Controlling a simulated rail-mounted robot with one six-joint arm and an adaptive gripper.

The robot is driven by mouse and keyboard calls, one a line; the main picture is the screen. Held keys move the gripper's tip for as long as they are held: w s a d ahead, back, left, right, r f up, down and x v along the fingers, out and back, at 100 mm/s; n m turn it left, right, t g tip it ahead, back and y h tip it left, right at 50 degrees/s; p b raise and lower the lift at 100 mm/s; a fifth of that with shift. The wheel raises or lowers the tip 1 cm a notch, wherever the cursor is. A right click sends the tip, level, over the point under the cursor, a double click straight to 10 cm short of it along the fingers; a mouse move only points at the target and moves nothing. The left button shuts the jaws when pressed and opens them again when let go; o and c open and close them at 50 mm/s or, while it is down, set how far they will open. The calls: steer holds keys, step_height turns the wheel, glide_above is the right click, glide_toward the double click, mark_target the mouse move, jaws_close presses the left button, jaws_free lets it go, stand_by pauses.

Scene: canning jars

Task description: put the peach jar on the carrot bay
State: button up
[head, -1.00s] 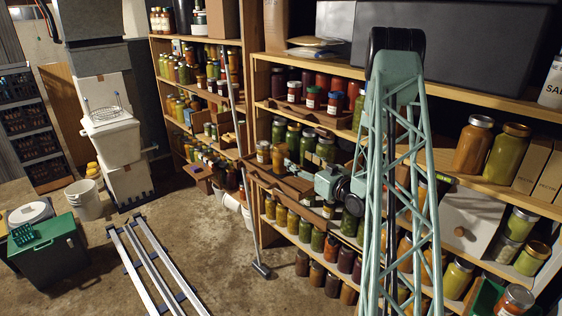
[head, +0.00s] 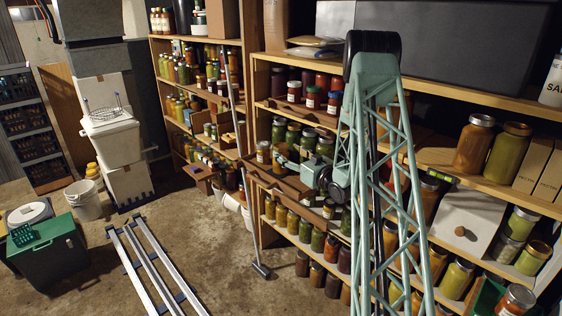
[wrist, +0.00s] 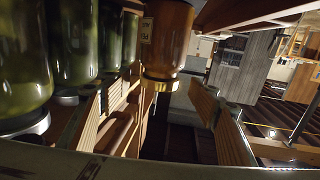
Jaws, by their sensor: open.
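In the wrist view, which looks upside down, an amber-orange jar (wrist: 168,40) with a gold lid and a small pale label stands ahead, in line with the gap between my fingers. It looks like the peach jar, but the label is too small to read surely. My gripper (wrist: 165,92) is open and empty, with one ribbed finger on either side of the gap. In the head view my gripper (head: 284,164) is at the middle shelf of the near rack, beside small jars, and its fingers are hard to make out. I cannot tell which place is the carrot bay.
Large green jars (wrist: 75,40) stand close on the left in the wrist view. Wooden trays (head: 290,187) stick out from the middle shelf. Green jars (head: 308,140) stand behind my wrist. A broom-like pole (head: 252,225) leans in front of the rack.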

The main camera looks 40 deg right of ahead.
mark_target(281, 146)
steer(key=shift+w, duration=0.1)
steer(key=shift+w+d+b, duration=0.15)
steer(key=shift+w+b, duration=0.05)
steer(key=shift+w, duration=1.05)
steer(key=shift+w+d+b, duration=0.1)
steer(key=shift+w+b, duration=0.05)
steer(key=shift+w, duration=1.1)
steer(key=shift+c, duration=0.9)
steer(key=c, duration=1.7)
steer(key=shift+c, duration=0.3)
steer(key=shift+r, duration=0.2)
steer(key=shift+r+p, duration=0.4)
steer(key=shift+r, duration=1.25)
steer(key=s+a, duration=0.3)
steer(key=s, duration=0.4)
steer(key=s+a+r+p, duration=0.1)
steer(key=s+a, duration=0.3)
steer(key=s, duration=0.3)
steer(key=shift+a+r, duration=0.2)
steer(key=shift+a, duration=0.1)
